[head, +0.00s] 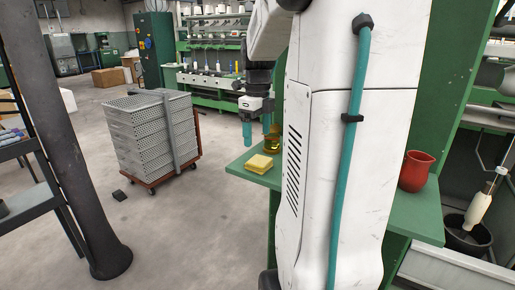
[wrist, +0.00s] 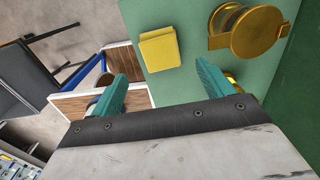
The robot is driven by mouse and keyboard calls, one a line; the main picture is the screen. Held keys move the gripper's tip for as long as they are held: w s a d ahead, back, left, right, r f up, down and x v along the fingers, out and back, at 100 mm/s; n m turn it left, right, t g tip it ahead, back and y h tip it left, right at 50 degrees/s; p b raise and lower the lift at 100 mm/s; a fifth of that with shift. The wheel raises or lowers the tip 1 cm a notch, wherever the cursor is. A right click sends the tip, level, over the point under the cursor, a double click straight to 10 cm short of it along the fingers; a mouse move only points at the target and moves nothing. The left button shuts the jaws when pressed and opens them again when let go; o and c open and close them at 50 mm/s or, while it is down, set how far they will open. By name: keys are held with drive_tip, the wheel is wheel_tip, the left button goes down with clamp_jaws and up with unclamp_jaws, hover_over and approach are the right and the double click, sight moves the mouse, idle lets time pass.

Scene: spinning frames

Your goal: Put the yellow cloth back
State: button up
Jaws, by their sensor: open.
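The folded yellow cloth (head: 259,163) lies near the left edge of a green shelf (head: 420,218) in the head view. It also shows in the wrist view (wrist: 160,48), lying on the green surface beyond my fingertips. My gripper (head: 257,132), with teal fingers, is open and empty above the shelf, a little higher than the cloth and apart from it. In the wrist view my two fingers (wrist: 162,80) stand wide apart, with the cloth ahead of the gap between them. My arm hides the middle of the shelf in the head view.
A brass lidded pot (wrist: 258,32) stands right of the cloth, with an amber container (head: 273,140) behind the cloth in the head view. A red jug (head: 417,171) stands at the shelf's right. A grey crate stack (head: 145,135) on a trolley stands left. A dark column (head: 68,130) rises nearer.

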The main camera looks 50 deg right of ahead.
drive_tip(key=s+a+r+n, duration=0.2)
drive_tip(key=a+n, duration=0.7)
drive_tip(key=a, duration=0.1)
drive_tip(key=s+a+r+n, duration=0.1)
drive_tip(key=a+n, duration=0.7)
drive_tip(key=a, duration=0.1)
drive_tip(key=s+a+f+n, duration=0.2)
drive_tip(key=s+a+n, duration=0.3)
drive_tip(key=n, duration=0.4)
drive_tip(key=s+a+f+n+t, duration=0.1)
drive_tip(key=s+a+f+n, duration=0.2)
drive_tip(key=n, duration=0.6)
drive_tip(key=s+a, duration=0.2)
drive_tip(key=a, duration=0.1)
drive_tip(key=shift+a+f, duration=0.15)
